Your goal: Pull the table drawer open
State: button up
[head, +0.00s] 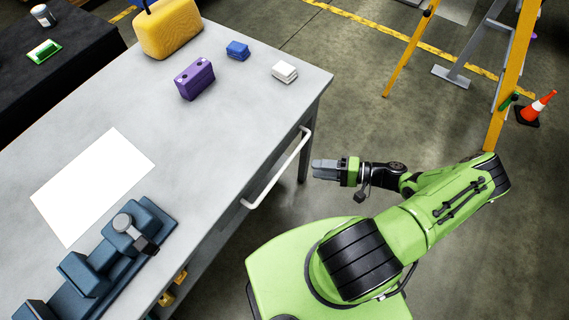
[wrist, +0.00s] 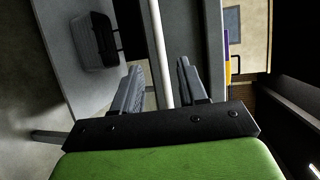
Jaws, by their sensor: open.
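The table (head: 225,100) has a grey top and a long white drawer handle (head: 277,168) along its right side. The drawer front is mostly hidden under the tabletop edge in the head view, and no gap of an open drawer shows. My gripper (head: 318,168) is just right of the handle, its fingers pointing left toward it, with a small space between in the head view. In the wrist view the white handle (wrist: 156,40) runs upright in the picture, lined up between the two spread fingers of my gripper (wrist: 160,85). The gripper is open and empty.
A yellow case (head: 167,28), a purple block (head: 194,79), blue and white blocks, a white sheet (head: 93,185) and a blue vise-like tool (head: 130,240) are on the table. A yellow ladder (head: 512,75) and an orange cone (head: 538,106) stand at right. Floor beyond my gripper is clear.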

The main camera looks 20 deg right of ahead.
aim_at(285, 165)
jog(key=x, duration=1.1)
jog(key=shift+w+a+f+b, duration=0.1)
jog(key=shift+w+a+b, duration=0.1)
jog(key=shift+b, duration=0.15)
jog(key=shift+c, duration=0.3)
jog(key=shift+s, duration=0.1)
grip_shut()
